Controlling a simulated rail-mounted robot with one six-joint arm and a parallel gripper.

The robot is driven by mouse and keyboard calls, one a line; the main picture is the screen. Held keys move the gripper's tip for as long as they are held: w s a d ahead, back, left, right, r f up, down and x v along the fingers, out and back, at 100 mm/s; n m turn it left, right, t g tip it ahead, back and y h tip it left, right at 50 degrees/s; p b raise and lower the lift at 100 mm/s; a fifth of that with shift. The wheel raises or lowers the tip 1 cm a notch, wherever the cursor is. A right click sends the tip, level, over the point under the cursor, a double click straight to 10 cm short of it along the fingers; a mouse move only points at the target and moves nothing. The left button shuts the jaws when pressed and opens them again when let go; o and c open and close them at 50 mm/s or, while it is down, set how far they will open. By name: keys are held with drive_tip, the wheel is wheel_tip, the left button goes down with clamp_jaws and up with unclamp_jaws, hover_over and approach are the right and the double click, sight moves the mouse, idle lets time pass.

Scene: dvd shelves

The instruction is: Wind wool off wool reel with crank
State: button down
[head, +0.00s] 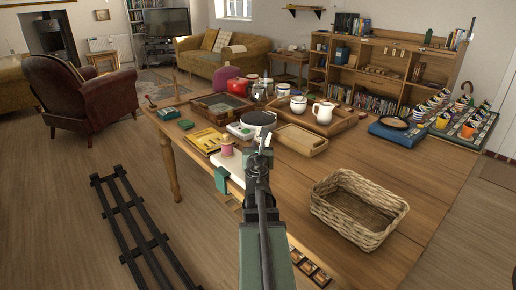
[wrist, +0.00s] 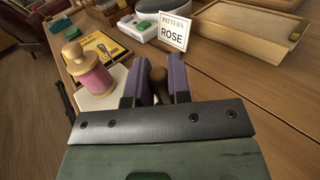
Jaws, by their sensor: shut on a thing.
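The wool reel (head: 227,146), a wooden spool wound with pink wool, stands upright on a white base (head: 232,169) near the table's left edge. In the wrist view the reel (wrist: 92,74) is left of my fingers and apart from them. My gripper (wrist: 158,86) has two purple fingers shut on a brown rounded knob (wrist: 158,73), which looks like the crank's handle. The rest of the crank is hidden behind the fingers and palm. In the head view my gripper (head: 262,148) is just right of the reel, and its tips are too small to make out.
A card reading "PATTERN ROSE" (wrist: 173,32) stands just beyond my fingers. A yellow booklet (head: 202,140) lies behind the reel. A wooden tray (head: 300,141) and a wicker basket (head: 345,222) are to the right. The tabletop between basket and gripper is clear.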

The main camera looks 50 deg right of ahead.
drive_tip(key=shift+w+n+t+y, duration=0.15)
drive_tip(key=shift+n+t+y, duration=0.25)
drive_tip(key=shift+t, duration=0.1)
